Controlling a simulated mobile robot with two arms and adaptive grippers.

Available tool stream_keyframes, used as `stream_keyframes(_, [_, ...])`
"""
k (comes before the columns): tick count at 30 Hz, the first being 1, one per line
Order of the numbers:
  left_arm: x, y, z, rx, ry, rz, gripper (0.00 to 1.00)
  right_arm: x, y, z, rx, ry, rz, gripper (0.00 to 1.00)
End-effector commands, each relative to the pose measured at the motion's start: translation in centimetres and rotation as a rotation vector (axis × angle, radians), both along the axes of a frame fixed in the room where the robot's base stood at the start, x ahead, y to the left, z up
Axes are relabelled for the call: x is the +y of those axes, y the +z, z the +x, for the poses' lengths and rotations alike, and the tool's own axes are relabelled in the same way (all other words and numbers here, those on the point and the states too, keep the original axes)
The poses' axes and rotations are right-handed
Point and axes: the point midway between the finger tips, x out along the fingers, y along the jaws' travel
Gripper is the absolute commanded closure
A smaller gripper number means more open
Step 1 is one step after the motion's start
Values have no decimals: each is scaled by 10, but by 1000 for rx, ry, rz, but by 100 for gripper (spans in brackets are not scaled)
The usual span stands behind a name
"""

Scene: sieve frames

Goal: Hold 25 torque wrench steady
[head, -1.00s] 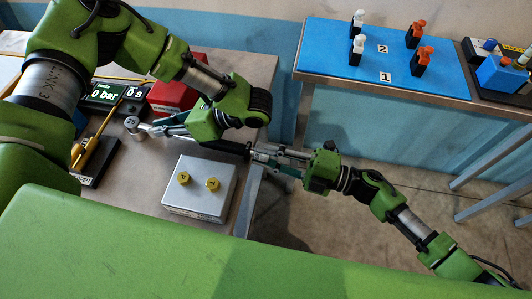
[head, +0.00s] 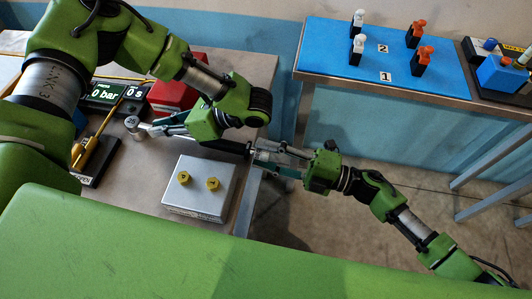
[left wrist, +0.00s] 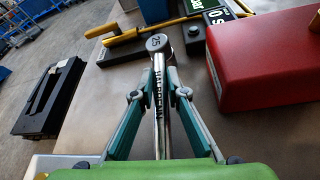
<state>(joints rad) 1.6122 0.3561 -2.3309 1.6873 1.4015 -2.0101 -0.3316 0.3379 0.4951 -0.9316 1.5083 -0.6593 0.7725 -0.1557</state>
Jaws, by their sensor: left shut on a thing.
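The 25 torque wrench is a slim metal wrench; its round head (left wrist: 157,42) is marked 25 in the left wrist view. The wrench head (head: 132,123) also shows at the left in the head view. My left gripper (left wrist: 160,88) is shut on the metal shaft just behind the head; its fingers also show in the head view (head: 158,129). The black handle (head: 235,147) comes out on the other side of my left gripper. My right gripper (head: 262,154) is at the handle's end, beyond the bench edge. Whether its fingers press on the handle is unclear.
A silver box (head: 200,205) with two yellow knobs stands near the bench's front edge. A red box (head: 178,97), a press display (head: 104,94) and a yellow lever (head: 98,140) are close to the left gripper. A blue-matted table (head: 320,60) stands at the right.

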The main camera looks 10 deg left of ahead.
Motion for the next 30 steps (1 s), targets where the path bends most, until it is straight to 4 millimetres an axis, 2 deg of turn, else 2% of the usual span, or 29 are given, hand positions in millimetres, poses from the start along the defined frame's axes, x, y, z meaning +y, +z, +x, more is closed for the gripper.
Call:
stream_keyframes(5, [0,0,0,-1,0,0,100,-21,-2,-1,0,-2,-3,61])
stream_keyframes(12, [0,0,0,-1,-1,0,100,-72,-7,-6,1,-2,-4,61])
stream_keyframes(18, [0,0,0,0,0,0,100,-105,-9,-9,2,-1,-2,61])
stream_keyframes(24, [0,0,0,0,0,0,100,-118,-9,-10,0,0,0,61])
stream_keyframes(30, [0,0,0,0,0,0,100,-118,-9,-10,0,0,0,61])
